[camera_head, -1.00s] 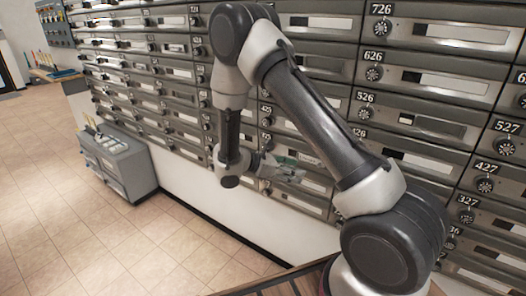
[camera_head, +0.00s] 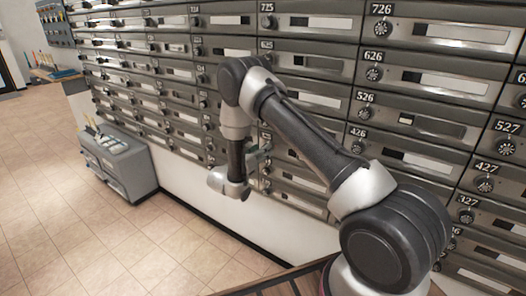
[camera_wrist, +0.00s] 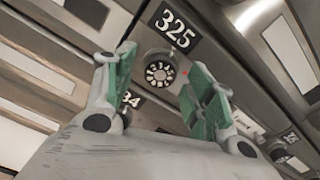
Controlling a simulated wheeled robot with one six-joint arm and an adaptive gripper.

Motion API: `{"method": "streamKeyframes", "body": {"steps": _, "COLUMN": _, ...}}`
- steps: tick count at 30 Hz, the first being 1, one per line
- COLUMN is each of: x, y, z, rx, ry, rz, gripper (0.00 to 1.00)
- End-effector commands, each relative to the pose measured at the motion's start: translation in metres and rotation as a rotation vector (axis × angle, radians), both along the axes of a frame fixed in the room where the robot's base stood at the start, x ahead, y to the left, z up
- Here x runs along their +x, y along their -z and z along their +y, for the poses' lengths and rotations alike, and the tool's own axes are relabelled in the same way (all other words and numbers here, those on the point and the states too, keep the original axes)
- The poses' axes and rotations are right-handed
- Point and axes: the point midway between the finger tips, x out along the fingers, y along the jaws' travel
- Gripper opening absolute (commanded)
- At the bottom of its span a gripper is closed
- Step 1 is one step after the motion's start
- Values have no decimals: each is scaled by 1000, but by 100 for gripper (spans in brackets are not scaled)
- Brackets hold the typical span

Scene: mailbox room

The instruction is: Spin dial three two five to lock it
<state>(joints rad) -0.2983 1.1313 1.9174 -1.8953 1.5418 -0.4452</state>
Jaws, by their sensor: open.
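The dial of mailbox 325 (camera_wrist: 160,70) is a round dark knob with pale numbers. In the wrist view it sits just below the black 325 plate (camera_wrist: 175,27). My gripper (camera_wrist: 165,72) is open, with green-padded fingers on either side of the dial in that view. The fingers look apart from the dial, and I cannot tell how far away it is. A small red dot shows beside the dial. In the head view my gripper (camera_head: 258,156) is mostly hidden behind my own wrist, close to the mailbox wall, and dial 325 cannot be made out there.
Rows of grey mailboxes (camera_head: 440,84) with dials and numbered plates fill the wall. A neighbouring plate ending in 24 (camera_wrist: 131,99) shows behind the left finger. A grey cabinet (camera_head: 118,160) stands at the left against the wall. The tiled floor (camera_head: 60,215) is clear.

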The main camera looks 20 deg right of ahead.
Motion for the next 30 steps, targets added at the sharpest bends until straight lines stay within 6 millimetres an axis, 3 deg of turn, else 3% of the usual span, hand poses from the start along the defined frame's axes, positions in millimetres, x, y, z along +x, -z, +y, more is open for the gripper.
{"method": "streamKeyframes", "body": {"steps": 4, "x": 6, "y": 0, "z": -10, "rx": 1, "ry": 0, "rz": 1, "gripper": 55}}
{"method": "streamKeyframes", "body": {"steps": 12, "x": 7, "y": 0, "z": -11, "rx": 1, "ry": 0, "rz": 1, "gripper": 55}}
{"method": "streamKeyframes", "body": {"steps": 20, "x": 7, "y": 0, "z": -11, "rx": 1, "ry": 0, "rz": 1, "gripper": 9}}
{"method": "streamKeyframes", "body": {"steps": 30, "x": 7, "y": 0, "z": -11, "rx": 21, "ry": 0, "rz": -28, "gripper": 9}}
